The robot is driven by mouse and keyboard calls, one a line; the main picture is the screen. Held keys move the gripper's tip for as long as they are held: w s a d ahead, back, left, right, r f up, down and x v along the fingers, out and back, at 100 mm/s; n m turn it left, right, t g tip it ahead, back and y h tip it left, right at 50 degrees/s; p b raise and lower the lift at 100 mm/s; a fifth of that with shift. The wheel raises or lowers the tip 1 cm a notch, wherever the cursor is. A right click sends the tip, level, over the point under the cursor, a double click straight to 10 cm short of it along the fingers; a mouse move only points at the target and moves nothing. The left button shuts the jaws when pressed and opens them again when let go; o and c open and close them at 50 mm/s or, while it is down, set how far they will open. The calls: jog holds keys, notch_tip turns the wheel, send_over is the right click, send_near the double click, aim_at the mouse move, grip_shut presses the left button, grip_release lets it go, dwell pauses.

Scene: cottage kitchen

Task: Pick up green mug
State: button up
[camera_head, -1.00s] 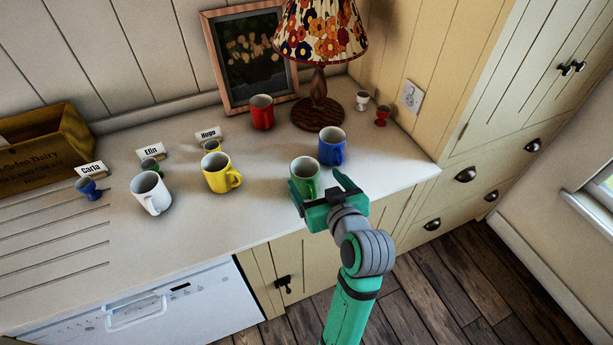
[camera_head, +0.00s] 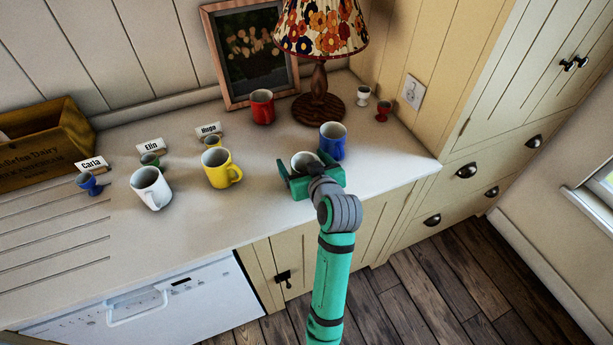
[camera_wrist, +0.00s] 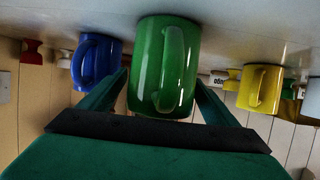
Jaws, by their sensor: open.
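The green mug (camera_wrist: 163,68) stands on the counter, and in the wrist view it appears upside down between the two fingers of my gripper (camera_wrist: 160,92). Its handle points toward the wrist camera. In the head view only the rim and pale inside of the green mug (camera_head: 306,160) show above my gripper (camera_head: 312,172), which hides the rest. My gripper is open, with one finger on each side of the mug. I cannot tell whether either finger touches it.
A blue mug (camera_head: 333,141) stands close behind and right of the green mug. A yellow mug (camera_head: 221,168), a white mug (camera_head: 150,188) and a red mug (camera_head: 262,107) stand apart. A lamp (camera_head: 319,100) is at the back. The counter (camera_head: 245,205) is clear at front left.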

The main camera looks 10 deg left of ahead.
jog(key=shift+w+f, duration=0.1)
jog(key=shift+w, duration=0.05)
jog(key=shift+a, duration=0.1)
jog(key=c, duration=1.4)
jog(key=shift+r, duration=0.2)
